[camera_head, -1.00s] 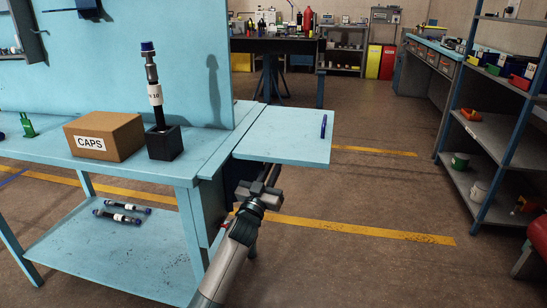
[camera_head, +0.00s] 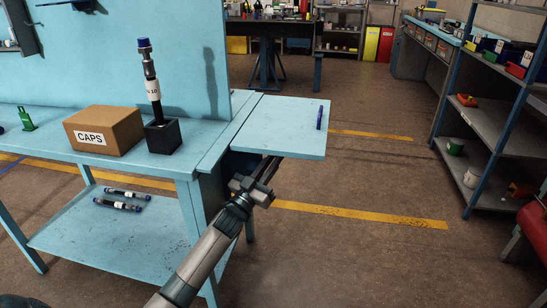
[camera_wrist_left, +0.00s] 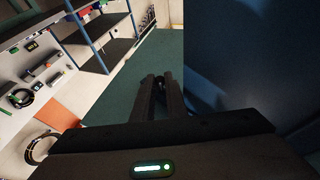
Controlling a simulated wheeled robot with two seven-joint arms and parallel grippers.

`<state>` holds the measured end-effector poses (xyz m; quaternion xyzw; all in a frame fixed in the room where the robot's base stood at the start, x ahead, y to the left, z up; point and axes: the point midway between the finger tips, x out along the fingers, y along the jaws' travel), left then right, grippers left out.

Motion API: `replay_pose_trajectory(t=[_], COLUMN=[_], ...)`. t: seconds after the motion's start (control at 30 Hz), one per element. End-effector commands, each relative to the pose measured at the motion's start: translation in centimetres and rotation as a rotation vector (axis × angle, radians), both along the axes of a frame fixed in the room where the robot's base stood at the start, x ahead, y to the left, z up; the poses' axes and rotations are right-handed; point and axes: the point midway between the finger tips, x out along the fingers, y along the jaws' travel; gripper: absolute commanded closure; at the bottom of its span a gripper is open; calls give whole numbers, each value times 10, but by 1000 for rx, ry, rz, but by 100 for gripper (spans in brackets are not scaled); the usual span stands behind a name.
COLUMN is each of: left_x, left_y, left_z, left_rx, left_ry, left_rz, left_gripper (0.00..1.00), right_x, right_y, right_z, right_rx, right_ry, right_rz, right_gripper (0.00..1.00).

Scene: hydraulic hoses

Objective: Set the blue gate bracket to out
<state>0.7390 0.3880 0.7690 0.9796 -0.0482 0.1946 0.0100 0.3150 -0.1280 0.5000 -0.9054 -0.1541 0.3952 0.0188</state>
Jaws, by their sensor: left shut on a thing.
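The light blue side leaf (camera_head: 280,122) lies level at the right end of the blue bench. Dark blue metal (camera_head: 238,165), likely part of the gate bracket, shows under it. Most of the bracket is hidden, and I cannot tell its angle. My left gripper (camera_head: 271,164) is under the leaf with its fingertips near the leaf's lower edge. In the left wrist view its fingers (camera_wrist_left: 159,80) are close together on a small dark part beside a large dark blue panel (camera_wrist_left: 240,70). My right gripper is not in view.
A CAPS box (camera_head: 104,131) and a black block (camera_head: 162,136) holding an upright hose stand on the bench. Hoses lie on the lower shelf (camera_head: 110,245). Floor to the right is clear up to the shelving rack (camera_head: 480,120).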

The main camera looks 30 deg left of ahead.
Motion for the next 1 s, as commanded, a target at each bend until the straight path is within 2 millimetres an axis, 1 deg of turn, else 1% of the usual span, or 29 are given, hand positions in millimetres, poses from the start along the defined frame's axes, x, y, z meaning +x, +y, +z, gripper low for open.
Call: replay_pose_trajectory(t=[0.4,0.43,0.5,0.83,1.0], left_x=[-1,-1,-1,-1,-8], left_y=[-1,-1,-1,0,0], left_z=[0,0,0,0,-4], left_rx=[1,1,1,0,0], left_ry=[-1,-1,-1,0,0], left_rz=[-4,-4,-4,-3,-3], left_gripper=[100,86,70,70,70], right_x=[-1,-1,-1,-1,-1], right_y=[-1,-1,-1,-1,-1], right_z=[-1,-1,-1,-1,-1], right_rx=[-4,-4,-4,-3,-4], right_ry=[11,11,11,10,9], right_rz=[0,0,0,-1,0], right_gripper=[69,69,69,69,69])
